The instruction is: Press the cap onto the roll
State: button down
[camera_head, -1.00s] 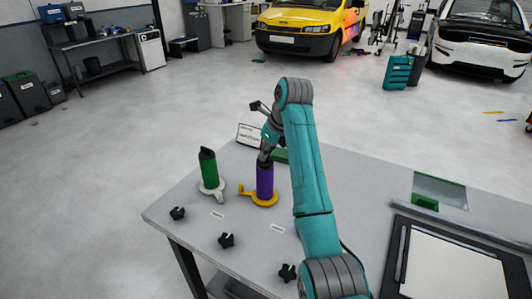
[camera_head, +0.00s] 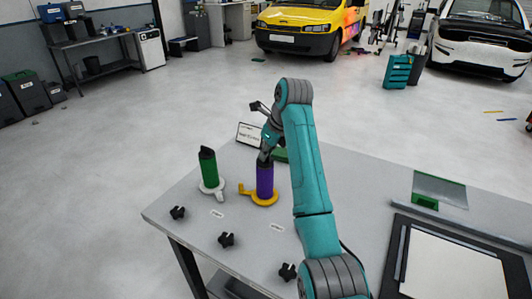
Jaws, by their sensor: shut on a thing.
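A purple roll (camera_head: 265,182) stands upright on a yellow ring-shaped base (camera_head: 262,199) with a side handle, on the grey table. My gripper (camera_head: 265,160) points down at the top of this roll and is shut on a dark cap there. The cap is mostly hidden by the fingers, and I cannot tell how far it sits on the roll. A green roll (camera_head: 209,171) stands to the left on a white base (camera_head: 212,188), with a black top piece (camera_head: 207,153) on it.
Three black knob-like pieces (camera_head: 226,240) lie spaced along the table's front left edge. A small sign (camera_head: 250,134) and a green block (camera_head: 280,155) are behind the purple roll.

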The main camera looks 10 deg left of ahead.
jog(key=c, duration=0.7)
grip_release()
jog(key=shift+r, duration=3.5)
grip_shut()
